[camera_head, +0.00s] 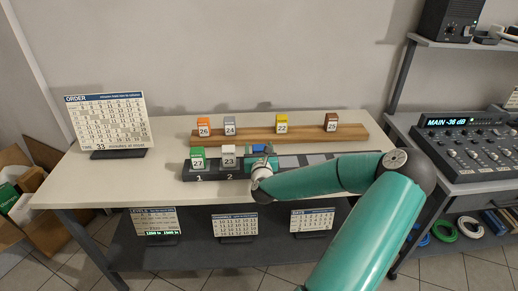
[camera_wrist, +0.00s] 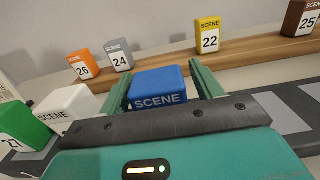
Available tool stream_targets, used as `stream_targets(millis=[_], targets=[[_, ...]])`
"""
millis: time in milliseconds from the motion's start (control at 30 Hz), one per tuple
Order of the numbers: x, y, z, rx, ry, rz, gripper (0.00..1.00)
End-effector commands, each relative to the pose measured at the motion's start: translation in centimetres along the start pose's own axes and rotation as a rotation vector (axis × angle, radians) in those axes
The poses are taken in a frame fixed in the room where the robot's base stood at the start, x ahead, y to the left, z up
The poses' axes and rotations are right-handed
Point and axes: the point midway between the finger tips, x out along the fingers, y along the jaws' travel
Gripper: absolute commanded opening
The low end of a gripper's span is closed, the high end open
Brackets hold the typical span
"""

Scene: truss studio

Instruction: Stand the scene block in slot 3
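The blue scene block (camera_wrist: 160,86) stands upright between the two green fingers of my gripper (camera_wrist: 161,82) in the wrist view. Its number is hidden behind the gripper body. The fingers lie close along both sides; I cannot tell whether they press on it. In the head view the blue block (camera_head: 258,148) shows just behind my gripper (camera_head: 261,158), to the right of white block 23 (camera_head: 229,156). It appears to be at the third place of the dark slotted rack (camera_head: 213,173). The mark for slot 3 is hidden by my gripper. Green block 27 (camera_head: 198,158) stands at slot 1 and block 23 at slot 2.
Behind, a wooden rail (camera_head: 255,134) holds orange block 26 (camera_head: 204,127), grey block 24 (camera_head: 229,125), yellow block 22 (camera_head: 282,122) and brown block 25 (camera_head: 331,122). An order calendar (camera_head: 108,122) stands at the left. A mixer (camera_head: 468,150) is at the right.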

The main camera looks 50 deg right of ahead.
Motion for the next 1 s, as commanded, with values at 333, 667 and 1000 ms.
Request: stream_targets(millis=[333, 667, 1000], targets=[[-0.5, -0.1, 0.3, 0.000, 0.001, -0.001, 0.65], [-7.0, -0.1, 0.3, 0.000, 0.002, -0.001, 0.65], [-11.8, 0.0, 0.3, 0.001, 0.000, 0.000, 0.65]])
